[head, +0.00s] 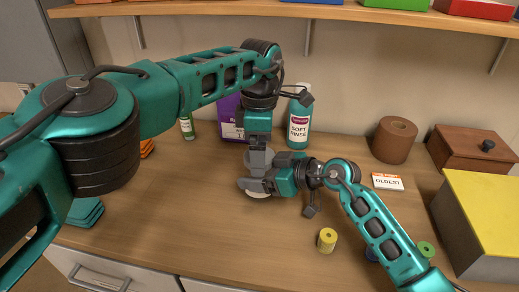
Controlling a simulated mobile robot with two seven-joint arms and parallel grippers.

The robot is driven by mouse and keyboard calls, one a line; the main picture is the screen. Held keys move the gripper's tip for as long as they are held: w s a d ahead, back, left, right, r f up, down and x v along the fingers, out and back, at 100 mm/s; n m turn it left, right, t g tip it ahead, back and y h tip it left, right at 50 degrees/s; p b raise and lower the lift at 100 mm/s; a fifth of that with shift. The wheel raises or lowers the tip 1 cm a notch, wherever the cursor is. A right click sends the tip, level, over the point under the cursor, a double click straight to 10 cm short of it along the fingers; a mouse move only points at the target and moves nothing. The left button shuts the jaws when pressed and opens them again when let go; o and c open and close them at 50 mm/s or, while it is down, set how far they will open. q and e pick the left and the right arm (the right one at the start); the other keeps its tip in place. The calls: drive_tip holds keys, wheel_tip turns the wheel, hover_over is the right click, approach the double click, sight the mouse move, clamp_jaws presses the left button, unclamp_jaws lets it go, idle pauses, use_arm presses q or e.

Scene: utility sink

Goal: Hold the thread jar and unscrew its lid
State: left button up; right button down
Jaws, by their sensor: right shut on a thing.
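The thread jar (258,194) stands on the wooden counter, almost wholly hidden by my two grippers; only a pale rounded bit shows at its bottom. My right gripper (251,184) reaches in level from the right and is shut on the jar. My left gripper (258,158) points straight down from above, over the jar's top. Its fingers are partly covered, so I cannot tell whether they are open or shut, or whether they touch the lid. The lid itself is hidden.
A yellow spool (327,241), a green spool (426,250) and a partly hidden blue one (371,255) are at the front right. Behind are a soft rinse bottle (300,125) and purple box (231,128). A brown roll (394,140), wooden box (470,150) and yellow-topped box (485,210) stand right.

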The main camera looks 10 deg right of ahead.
use_arm(q)
wheel_tip(320, 180, up, 4)
drive_tip(key=shift+r, duration=0.1)
drive_tip(key=m, duration=0.1)
drive_tip(key=r+m, duration=0.1)
drive_tip(key=m, duration=0.3)
drive_tip(key=shift+d+r, duration=0.1)
drive_tip(key=shift+r, duration=0.25)
drive_tip(key=m, duration=0.1)
drive_tip(key=r+m, duration=0.1)
drive_tip(key=m, duration=0.3)
drive_tip(key=shift+r, duration=0.25)
drive_tip(key=shift+f, duration=3.95)
drive_tip(key=shift+c, duration=0.3)
drive_tip(key=c, duration=1.1)
drive_tip(key=n, duration=0.4)
drive_tip(key=shift+n, duration=0.3)
drive_tip(key=n, duration=0.5)
